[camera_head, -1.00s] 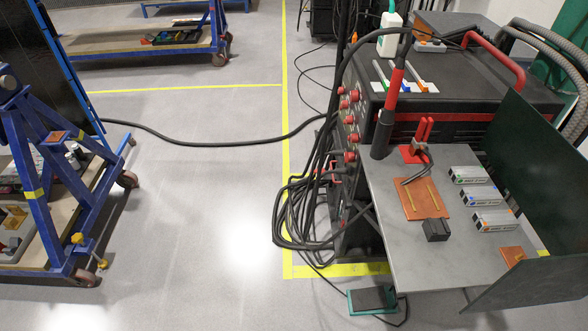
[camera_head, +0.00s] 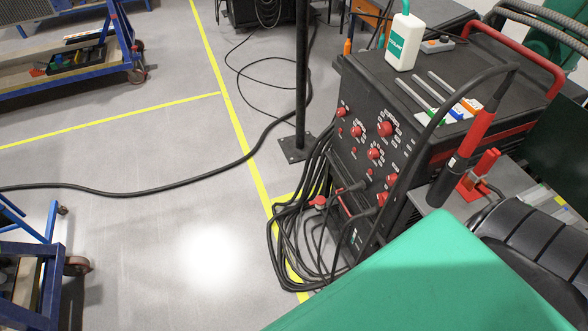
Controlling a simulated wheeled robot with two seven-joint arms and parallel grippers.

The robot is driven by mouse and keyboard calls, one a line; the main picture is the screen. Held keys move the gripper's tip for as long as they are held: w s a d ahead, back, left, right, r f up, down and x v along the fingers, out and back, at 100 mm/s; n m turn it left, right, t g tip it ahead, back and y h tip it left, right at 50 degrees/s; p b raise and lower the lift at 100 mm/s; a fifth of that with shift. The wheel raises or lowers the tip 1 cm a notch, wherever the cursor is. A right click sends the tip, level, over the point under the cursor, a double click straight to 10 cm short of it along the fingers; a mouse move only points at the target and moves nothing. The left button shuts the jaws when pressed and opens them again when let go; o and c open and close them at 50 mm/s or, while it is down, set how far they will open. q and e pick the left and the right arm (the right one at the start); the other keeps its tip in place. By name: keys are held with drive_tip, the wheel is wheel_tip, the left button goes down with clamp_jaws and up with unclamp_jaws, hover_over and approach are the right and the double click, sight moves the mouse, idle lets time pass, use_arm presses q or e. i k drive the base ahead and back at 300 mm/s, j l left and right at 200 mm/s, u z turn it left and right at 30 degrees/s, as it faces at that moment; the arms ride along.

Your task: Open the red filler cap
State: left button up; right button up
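The black welding machine (camera_head: 425,104) stands right of centre. Its front panel has several red round knobs or fittings, such as a large red knob (camera_head: 386,129). A red round fitting with a pale face (camera_head: 319,202) sits low on the front among the cables. I cannot tell for sure which red part is the filler cap. Neither of my grippers is in view. A large green and black shape close to the camera hides the lower right, including much of the side table.
A white bottle (camera_head: 405,40) with a green cap stands on the machine. A torch with a red handle (camera_head: 480,130) stands at its right. Black cables (camera_head: 290,225) lie coiled at its front. A black post (camera_head: 301,80) stands behind. Floor at left centre is mostly open, crossed by a cable.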

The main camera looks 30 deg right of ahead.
sight(321, 200)
drive_tip(key=i+z, duration=0.4)
drive_tip(key=i+j+z, duration=0.2)
drive_tip(key=z, duration=0.2)
drive_tip(key=i+j+z, duration=0.25)
drive_tip(key=z, duration=0.15)
drive_tip(key=i+j+z, duration=0.4)
drive_tip(key=k+l, duration=0.05)
